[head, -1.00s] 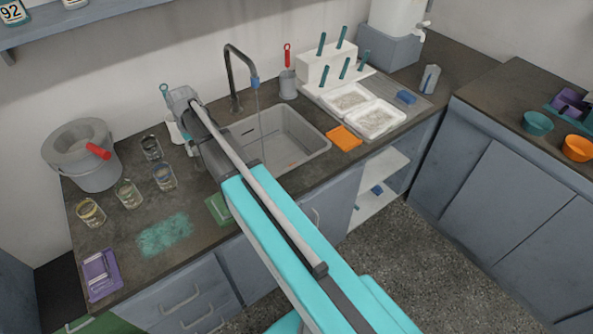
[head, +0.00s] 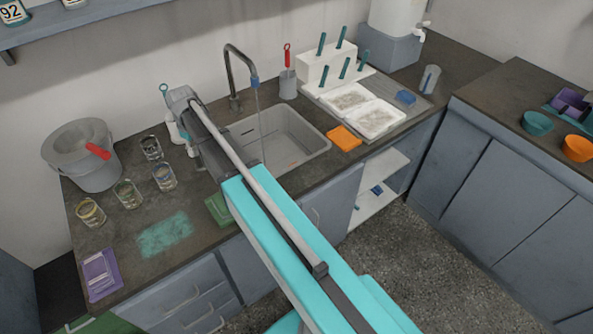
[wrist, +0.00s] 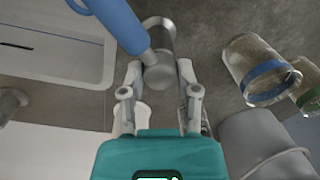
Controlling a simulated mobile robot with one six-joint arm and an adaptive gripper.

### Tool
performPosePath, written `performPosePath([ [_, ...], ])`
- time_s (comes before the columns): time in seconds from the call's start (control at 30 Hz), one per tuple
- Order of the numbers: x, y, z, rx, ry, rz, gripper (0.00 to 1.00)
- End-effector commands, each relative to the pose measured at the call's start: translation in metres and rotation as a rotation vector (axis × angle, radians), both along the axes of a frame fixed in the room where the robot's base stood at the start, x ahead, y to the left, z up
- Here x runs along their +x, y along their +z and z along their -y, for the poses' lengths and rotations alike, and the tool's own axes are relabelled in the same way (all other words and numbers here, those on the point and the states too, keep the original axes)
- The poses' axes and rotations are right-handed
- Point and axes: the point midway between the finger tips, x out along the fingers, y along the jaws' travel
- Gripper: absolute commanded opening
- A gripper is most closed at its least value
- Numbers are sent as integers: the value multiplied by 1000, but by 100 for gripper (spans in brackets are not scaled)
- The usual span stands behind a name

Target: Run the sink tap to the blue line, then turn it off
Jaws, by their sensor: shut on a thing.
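The curved tap (head: 229,70) stands behind the sink, and a thin stream of water (head: 262,130) falls from its blue-tipped spout. The grey sink (head: 318,140) shows in part behind my arm, and its pale basin is also in the wrist view (wrist: 50,60). I cannot make out a water level or a blue line in the basin. My gripper (wrist: 160,85) is shut on the rounded grey metal end of the tap handle (wrist: 158,72), whose thick blue lever (wrist: 115,18) reaches up and left. In the head view my arm hides this handle.
Several banded glass beakers, including one with a blue band (head: 164,177), stand left of my gripper. A grey bucket (head: 85,165) is at the far left. An orange sponge (head: 344,138) and white trays (head: 376,118) lie right of the sink.

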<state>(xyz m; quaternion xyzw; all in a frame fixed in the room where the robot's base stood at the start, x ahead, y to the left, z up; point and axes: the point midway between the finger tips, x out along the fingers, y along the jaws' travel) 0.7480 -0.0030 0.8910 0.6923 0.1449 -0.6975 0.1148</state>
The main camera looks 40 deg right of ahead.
Motion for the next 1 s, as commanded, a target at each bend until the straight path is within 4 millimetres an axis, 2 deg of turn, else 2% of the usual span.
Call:
performPosePath([
  [0.2,-1,0,0,-1,90,-3,0],
  [0.57,-1,0,0,-1,104,-2,0],
  [1.0,-1,0,0,0,320,-3,0],
])
